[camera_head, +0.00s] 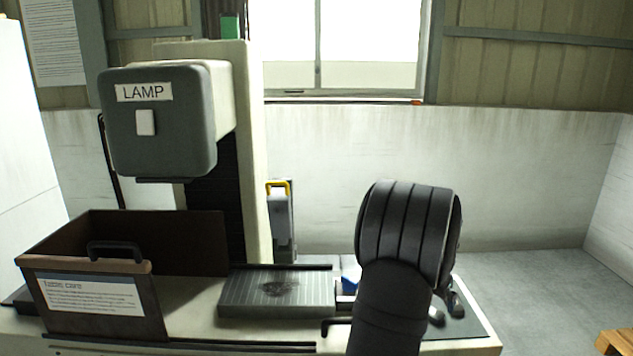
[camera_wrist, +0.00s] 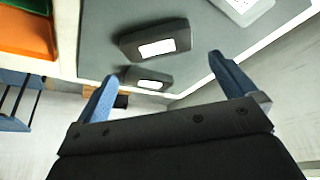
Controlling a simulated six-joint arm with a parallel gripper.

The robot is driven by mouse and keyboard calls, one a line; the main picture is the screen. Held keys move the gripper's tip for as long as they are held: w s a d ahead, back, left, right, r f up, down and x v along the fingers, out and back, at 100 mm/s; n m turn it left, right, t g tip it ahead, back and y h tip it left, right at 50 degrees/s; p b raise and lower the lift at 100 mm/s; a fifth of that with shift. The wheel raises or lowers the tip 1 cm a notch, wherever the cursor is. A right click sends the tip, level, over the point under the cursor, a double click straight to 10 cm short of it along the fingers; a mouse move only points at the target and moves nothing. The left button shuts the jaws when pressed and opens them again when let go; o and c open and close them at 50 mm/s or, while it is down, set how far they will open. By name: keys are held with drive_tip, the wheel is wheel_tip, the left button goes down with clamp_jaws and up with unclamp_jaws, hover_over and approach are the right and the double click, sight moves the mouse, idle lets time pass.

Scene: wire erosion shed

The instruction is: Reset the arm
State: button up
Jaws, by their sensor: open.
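My gripper (camera_wrist: 163,88) is open, with its two blue fingers spread wide and nothing between them in the wrist view. In the head view my dark arm rises at the right of the bench and hides most of the gripper. Two dark blocks with white labels, a larger one (camera_wrist: 155,40) and a smaller one (camera_wrist: 147,78), lie on a grey surface (camera_wrist: 95,45) beyond the fingers. I cannot tell how far the fingertips are from them.
A lamp-labelled machine head (camera_head: 160,120) overhangs the bench at left. Below it stands an open dark bin (camera_head: 90,275) with a handle. A ribbed plate (camera_head: 275,292) lies beside my arm. Orange (camera_wrist: 25,35) and blue (camera_wrist: 15,100) items show at the wrist view's left.

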wheel_tip(320, 180, down, 3)
drive_tip(key=v, duration=1.1)
drive_tip(key=x, duration=1.1)
drive_tip(key=shift+f, duration=0.4)
wheel_tip(320, 180, up, 4)
drive_tip(key=shift+r, duration=0.2)
drive_tip(key=s+d+r, duration=0.6)
drive_tip(key=s+r, duration=0.1)
drive_tip(key=s, duration=0.3)
drive_tip(key=w+a+r+n+y, duration=0.1)
drive_tip(key=w+a+n, duration=0.2)
drive_tip(key=a, duration=1)
drive_tip(key=w+a+n+t+y, duration=0.1)
drive_tip(key=w+a+n, duration=0.2)
drive_tip(key=a, duration=1)
drive_tip(key=w+a+r+n+y, duration=0.1)
drive_tip(key=w+a+n, duration=0.2)
drive_tip(key=w+a, duration=0.4)
drive_tip(key=a, duration=0.6)
drive_tip(key=shift+w+r, duration=0.2)
drive_tip(key=shift+r, duration=0.15)
drive_tip(key=shift+d, duration=0.1)
